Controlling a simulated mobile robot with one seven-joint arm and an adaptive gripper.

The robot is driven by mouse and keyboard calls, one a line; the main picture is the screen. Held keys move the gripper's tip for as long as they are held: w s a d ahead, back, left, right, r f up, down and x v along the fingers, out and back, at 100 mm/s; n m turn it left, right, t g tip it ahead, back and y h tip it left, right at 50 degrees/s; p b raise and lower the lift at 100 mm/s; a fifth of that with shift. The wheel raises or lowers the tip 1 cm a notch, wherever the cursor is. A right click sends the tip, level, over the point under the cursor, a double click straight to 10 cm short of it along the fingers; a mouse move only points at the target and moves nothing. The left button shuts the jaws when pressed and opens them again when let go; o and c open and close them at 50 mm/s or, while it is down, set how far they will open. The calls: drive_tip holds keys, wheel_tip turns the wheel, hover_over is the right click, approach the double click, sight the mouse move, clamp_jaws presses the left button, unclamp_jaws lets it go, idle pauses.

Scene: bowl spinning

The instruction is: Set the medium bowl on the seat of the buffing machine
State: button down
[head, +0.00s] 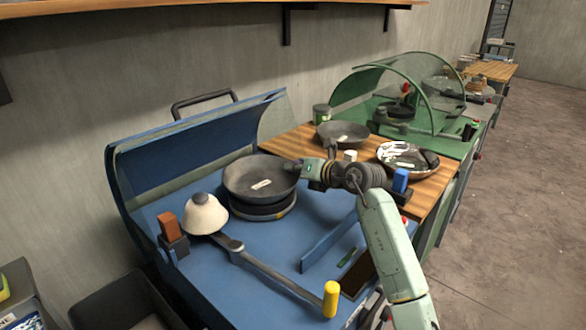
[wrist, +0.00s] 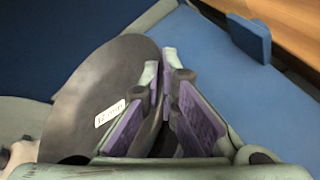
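The dark grey bowl (head: 250,180) with a white label is over the round black seat (head: 262,210) of the blue buffing machine (head: 215,262). It looks roughly level. It hides most of the seat, and I cannot tell whether it rests on it or hangs just above. My gripper (head: 299,172) is at the bowl's right rim. In the wrist view, my gripper (wrist: 166,65) has its fingers close together on either side of the rim of the bowl (wrist: 90,90), shut on its wall.
A white buffing cone (head: 205,214) on a yellow-handled lever (head: 331,299) stands front left of the seat. A wooden table (head: 290,143) behind holds a dark bowl (head: 342,131) and a shiny bowl (head: 405,160). A blue hood (head: 180,155) rises at the back left.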

drive_tip(key=c, duration=2.3)
unclamp_jaws()
drive_tip(key=shift+s, duration=0.1)
drive_tip(key=o, duration=0.6)
drive_tip(key=v, duration=1.2)
drive_tip(key=shift+s, duration=0.1)
